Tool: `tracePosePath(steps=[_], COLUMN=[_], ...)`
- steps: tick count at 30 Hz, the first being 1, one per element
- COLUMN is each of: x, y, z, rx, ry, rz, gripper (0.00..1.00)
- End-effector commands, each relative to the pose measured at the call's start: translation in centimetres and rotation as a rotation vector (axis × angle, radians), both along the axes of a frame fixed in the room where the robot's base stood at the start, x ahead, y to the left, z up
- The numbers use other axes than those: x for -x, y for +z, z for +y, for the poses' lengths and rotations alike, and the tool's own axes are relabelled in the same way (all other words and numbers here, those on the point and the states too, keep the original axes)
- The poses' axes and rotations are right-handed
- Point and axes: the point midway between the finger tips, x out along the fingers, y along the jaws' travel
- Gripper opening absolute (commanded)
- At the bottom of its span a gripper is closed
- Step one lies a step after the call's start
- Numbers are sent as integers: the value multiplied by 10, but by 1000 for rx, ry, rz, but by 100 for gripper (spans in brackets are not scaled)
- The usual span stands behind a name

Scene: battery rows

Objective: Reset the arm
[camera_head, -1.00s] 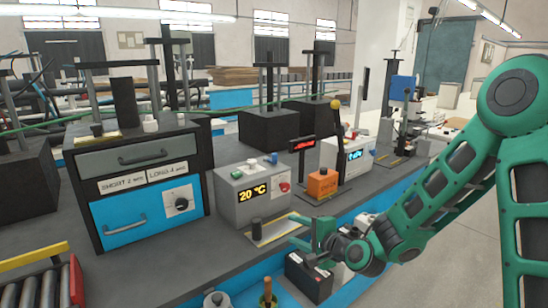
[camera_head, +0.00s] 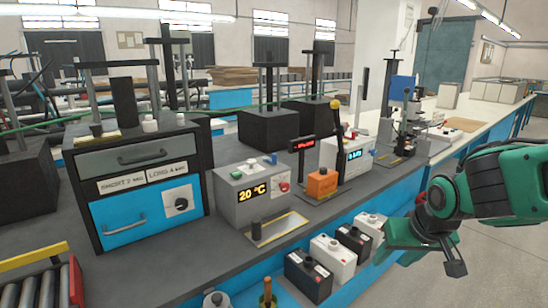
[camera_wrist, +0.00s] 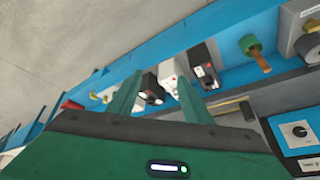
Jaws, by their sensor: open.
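My green gripper (camera_head: 418,248) is open and empty at the right of the head view, in front of the bench edge and to the right of the row of batteries. In the wrist view its two fingers (camera_wrist: 158,98) stand apart with nothing held between them. The row holds a black battery (camera_head: 308,275), a white battery (camera_head: 333,258), another black battery (camera_head: 353,241) and another white battery (camera_head: 371,226) on the blue lower ledge. The wrist view also shows the nearest black battery (camera_wrist: 204,68) and a white one (camera_wrist: 171,72).
The grey bench (camera_head: 250,262) carries a 20 °C box (camera_head: 250,200), an orange block (camera_head: 322,183), a meter box (camera_head: 347,155) and a drawer cabinet (camera_head: 140,185). A roller tray (camera_head: 45,285) is at lower left. Open floor (camera_head: 480,270) lies right of the bench.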

Motion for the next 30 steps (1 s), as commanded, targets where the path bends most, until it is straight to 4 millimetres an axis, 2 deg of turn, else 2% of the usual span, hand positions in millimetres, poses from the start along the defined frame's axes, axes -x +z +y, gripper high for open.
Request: tracePosePath(steps=[7, 14, 21, 25, 30], x=[45, 95, 170, 201, 212], y=[19, 8, 1, -1, -2], z=[-24, -82, -126, -133, -135], rx=[56, 34, -38, -79, -95], ry=[53, -142, -372, -458, -486], rz=[66, 208, 377, 445, 469], gripper=[45, 45, 45, 45, 45])
